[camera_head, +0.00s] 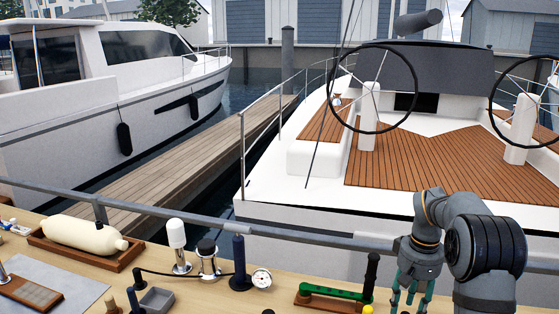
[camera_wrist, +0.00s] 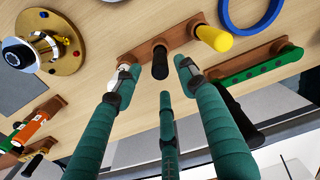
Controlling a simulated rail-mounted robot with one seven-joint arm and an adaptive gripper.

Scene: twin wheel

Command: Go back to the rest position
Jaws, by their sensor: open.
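My gripper (camera_head: 408,292) hangs at the lower right of the head view, over the front of the wooden bench (camera_head: 205,290). Its teal fingers also show in the wrist view (camera_wrist: 158,82). They are spread apart with nothing held between them. Beyond the fingertips in the wrist view lies a wooden rack (camera_wrist: 185,33) with a black handle (camera_wrist: 160,62), a yellow handle (camera_wrist: 214,38) and a white-tipped piece. The black handle appears between the fingertips, but I see no grip on it. The lowest part of the gripper is cut off in the head view.
A green bar (camera_head: 330,291) on a wooden holder lies left of my gripper, beside an upright black handle (camera_head: 371,272). A blue ring (camera_wrist: 250,12) and a brass-based fitting (camera_wrist: 45,40) lie on the bench. A grey rail (camera_head: 300,233) runs behind it. Open air lies above my gripper.

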